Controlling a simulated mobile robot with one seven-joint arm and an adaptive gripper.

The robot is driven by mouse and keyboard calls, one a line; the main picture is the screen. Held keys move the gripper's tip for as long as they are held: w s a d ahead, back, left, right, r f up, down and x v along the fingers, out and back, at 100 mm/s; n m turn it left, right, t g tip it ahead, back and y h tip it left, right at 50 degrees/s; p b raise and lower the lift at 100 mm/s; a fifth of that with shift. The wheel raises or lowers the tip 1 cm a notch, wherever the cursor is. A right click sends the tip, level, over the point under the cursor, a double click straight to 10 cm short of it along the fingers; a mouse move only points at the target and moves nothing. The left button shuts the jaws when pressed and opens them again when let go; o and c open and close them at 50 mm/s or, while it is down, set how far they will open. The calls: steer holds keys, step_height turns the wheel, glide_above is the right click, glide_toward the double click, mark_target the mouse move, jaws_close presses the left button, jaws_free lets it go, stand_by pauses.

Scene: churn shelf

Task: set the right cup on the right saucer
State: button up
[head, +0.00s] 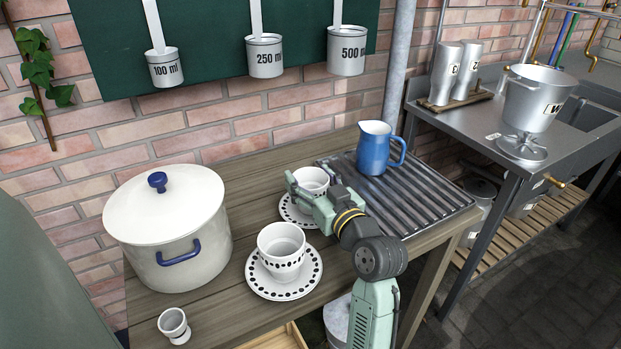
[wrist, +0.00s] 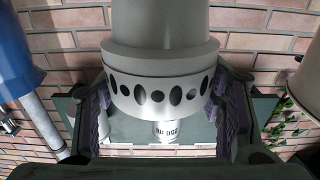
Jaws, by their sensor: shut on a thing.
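My gripper (head: 311,190) is shut on the right cup (head: 312,178), a white cup at the middle of the table in the head view. In the wrist view the cup (wrist: 160,92) shows a band of dark dots and sits between the finger pads. The right saucer (head: 291,215), white with a dotted rim, shows below and to the left of the held cup, partly hidden by the cup and gripper. I cannot tell whether cup and saucer touch. Another white cup (head: 281,243) stands on the nearer dotted saucer (head: 257,285).
A large lidded pot (head: 170,235) stands at the left, with an egg cup (head: 174,324) in front. A blue jug (head: 373,150) stands on the ribbed drainer (head: 425,200) behind and right of my gripper. Measuring cups (head: 264,55) hang on the wall.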

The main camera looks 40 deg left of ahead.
steer(key=shift+f, duration=0.25)
steer(key=o, duration=1.2)
steer(key=shift+r, duration=0.1)
steer(key=shift+r, duration=0.15)
steer(key=b+v, duration=0.3)
steer(key=v, duration=0.6)
steer(key=shift+s+d, duration=0.1)
steer(key=shift+d, duration=0.3)
steer(key=p+v, duration=0.2)
steer(key=p, duration=0.1)
steer(key=shift+s+d+p, duration=0.1)
steer(key=shift+p, duration=0.25)
